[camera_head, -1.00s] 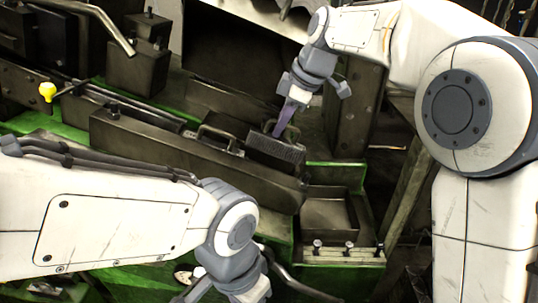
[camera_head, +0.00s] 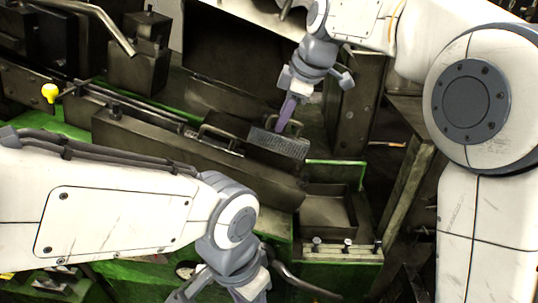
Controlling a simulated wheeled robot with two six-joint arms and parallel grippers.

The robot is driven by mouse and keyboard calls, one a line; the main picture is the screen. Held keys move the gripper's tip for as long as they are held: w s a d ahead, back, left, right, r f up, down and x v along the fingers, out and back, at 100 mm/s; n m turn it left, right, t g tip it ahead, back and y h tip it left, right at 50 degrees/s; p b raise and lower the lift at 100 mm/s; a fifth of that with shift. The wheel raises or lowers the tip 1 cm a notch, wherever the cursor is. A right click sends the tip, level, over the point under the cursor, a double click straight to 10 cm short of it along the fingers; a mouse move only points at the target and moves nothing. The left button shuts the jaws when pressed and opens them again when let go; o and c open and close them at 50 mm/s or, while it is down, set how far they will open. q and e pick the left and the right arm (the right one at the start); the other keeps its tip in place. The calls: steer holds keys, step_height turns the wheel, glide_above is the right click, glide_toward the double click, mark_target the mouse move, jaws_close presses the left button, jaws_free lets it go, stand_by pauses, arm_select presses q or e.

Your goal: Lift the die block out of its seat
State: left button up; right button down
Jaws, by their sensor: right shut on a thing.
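The die block (camera_head: 278,145) is a dark metal block with a ribbed, lighter face, in the middle of the machine bed. My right gripper (camera_head: 285,122) reaches down from above, its purple finger at the top of the block. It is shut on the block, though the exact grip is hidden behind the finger. The block sits close to its seat, and its underside is hidden, so I cannot tell how much gap there is. My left gripper (camera_head: 222,292) is at the bottom edge, away from the block, with its fingertips cut off by the frame.
A second dark block with a handle (camera_head: 215,131) is directly left of the die block. A long dark rail (camera_head: 160,145) runs in front. An open metal tray (camera_head: 328,212) is at the lower right, with several small bolts along its front ledge (camera_head: 345,256).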

steer(key=s+r+h+p, duration=0.3)
steer(key=s+r+p, duration=0.1)
steer(key=s, duration=0.5)
steer(key=shift+r+n+h, duration=0.3)
steer(key=shift+r+h, duration=0.1)
stand_by(0.4)
